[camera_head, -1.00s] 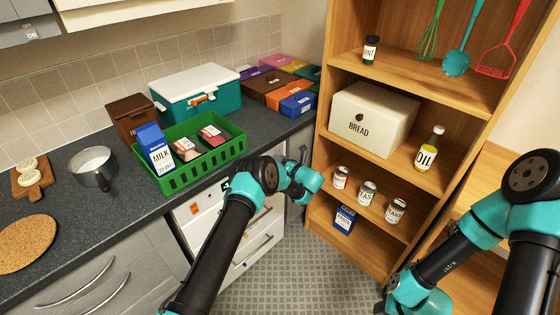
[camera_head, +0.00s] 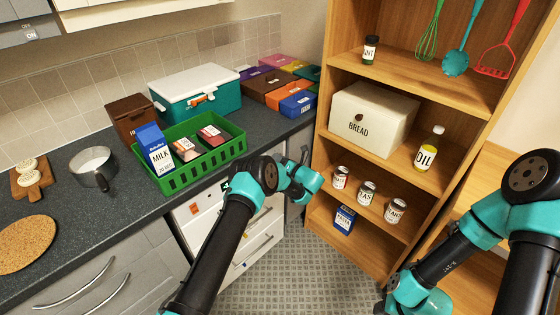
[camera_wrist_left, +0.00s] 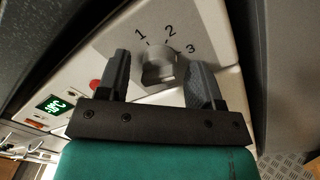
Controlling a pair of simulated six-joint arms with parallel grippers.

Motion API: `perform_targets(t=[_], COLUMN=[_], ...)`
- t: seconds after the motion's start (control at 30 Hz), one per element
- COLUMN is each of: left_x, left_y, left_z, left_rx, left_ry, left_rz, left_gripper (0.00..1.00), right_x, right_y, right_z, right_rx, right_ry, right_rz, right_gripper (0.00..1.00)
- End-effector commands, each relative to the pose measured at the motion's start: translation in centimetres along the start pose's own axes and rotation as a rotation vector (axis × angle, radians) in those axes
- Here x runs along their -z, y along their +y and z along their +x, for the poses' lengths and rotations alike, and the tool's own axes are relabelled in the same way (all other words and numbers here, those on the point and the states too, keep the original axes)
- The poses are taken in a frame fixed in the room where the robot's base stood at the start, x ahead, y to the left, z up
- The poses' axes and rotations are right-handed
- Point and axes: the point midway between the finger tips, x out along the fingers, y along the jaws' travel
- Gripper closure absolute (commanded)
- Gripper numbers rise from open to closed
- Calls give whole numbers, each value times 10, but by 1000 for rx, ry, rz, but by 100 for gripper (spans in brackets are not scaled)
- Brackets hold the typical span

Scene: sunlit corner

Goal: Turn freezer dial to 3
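The freezer dial (camera_wrist_left: 159,68) is a grey knob on a pale panel in the left wrist view, with the numbers 1, 2 and 3 printed around it. My left gripper (camera_wrist_left: 158,62) is open, with one dark finger on each side of the dial. Gaps show between the fingers and the knob, so it is not gripped. Which number the dial points to is not clear. In the head view, the left wrist reaches the white freezer front (camera_head: 262,228) under the counter and hides the dial. My right arm is at the lower right; its fingers are not visible.
A green display (camera_wrist_left: 54,105) and a red button (camera_wrist_left: 95,85) sit on the panel beside the dial. The dark counter (camera_head: 100,225) overhangs the freezer and bears a green basket (camera_head: 205,168). A wooden shelf (camera_head: 335,235) stands close to the right.

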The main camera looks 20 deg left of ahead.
Motion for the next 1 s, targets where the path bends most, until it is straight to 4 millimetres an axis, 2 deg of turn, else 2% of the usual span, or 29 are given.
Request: perform_targets(t=[0.27,0.47,1.0], left_x=[0,0,0], left_y=[0,0,-1], left_z=[-1,-17,-116], left_rx=[0,1,3], left_ry=[1,-1,-2], left_rz=[1,1,2], left_gripper=[40,40,40], right_x=[0,0,0], right_y=[0,0,0], right_z=[0,0,0], right_rx=[0,0,0], right_ry=[0,0,0], right_rz=[0,0,0], right_gripper=[57,57,57])
